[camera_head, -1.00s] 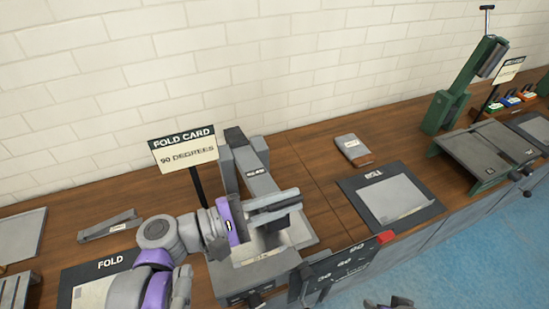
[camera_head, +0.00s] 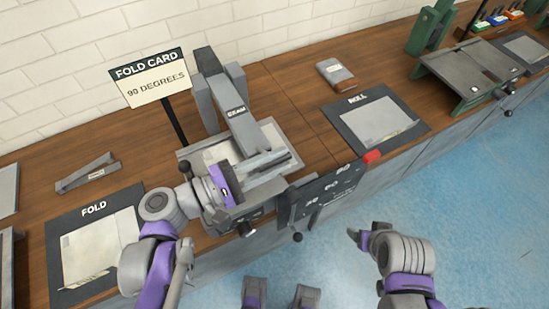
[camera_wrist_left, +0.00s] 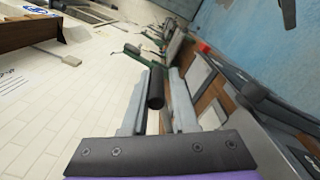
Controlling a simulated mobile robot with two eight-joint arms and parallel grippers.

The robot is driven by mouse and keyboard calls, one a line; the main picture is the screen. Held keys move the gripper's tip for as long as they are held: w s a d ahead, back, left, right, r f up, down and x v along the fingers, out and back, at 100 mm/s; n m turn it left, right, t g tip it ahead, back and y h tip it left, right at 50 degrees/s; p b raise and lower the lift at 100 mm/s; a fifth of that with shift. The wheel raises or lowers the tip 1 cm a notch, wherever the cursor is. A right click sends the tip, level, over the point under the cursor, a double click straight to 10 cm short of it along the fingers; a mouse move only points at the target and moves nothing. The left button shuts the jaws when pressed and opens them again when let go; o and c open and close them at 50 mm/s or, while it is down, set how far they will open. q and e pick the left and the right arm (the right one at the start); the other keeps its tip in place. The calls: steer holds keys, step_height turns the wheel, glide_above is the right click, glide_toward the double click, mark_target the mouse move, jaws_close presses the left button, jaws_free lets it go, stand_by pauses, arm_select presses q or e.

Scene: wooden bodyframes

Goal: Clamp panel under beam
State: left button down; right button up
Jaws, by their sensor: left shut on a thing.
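The grey beam (camera_head: 237,108), marked BEAM, lies over the grey bed of the folding machine. A pale sheet, seemingly the panel (camera_head: 272,132), shows on the bed on both sides of the beam; my left arm hides part of it. My left gripper (camera_head: 272,166) is at the beam's front end. In the left wrist view a dark round handle (camera_wrist_left: 156,90) sits between its two grey fingers, and the gripper is shut on it. My right arm is at the lower right; its fingers do not show clearly at the right gripper (camera_head: 362,238).
The FOLD mat (camera_head: 54,236) lies left, with a pale sheet on it. The FOLD CARD sign (camera_head: 150,77) stands behind. A dark angle plate (camera_head: 325,190) juts out at the machine's front. The ROLL mat (camera_head: 352,122) and green machine (camera_head: 470,72) are right. Blue floor (camera_head: 460,180) is clear.

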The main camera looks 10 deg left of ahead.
arm_select(q)
steer(key=c, duration=0.9)
jaws_free()
steer(key=shift+s+f, duration=0.15)
steer(key=shift+f, duration=0.25)
steer(key=shift+o, duration=0.4)
steer(key=shift+r, duration=0.15)
steer(key=v, duration=1)
steer(key=shift+s+a, duration=0.2)
steer(key=shift+a, duration=0.05)
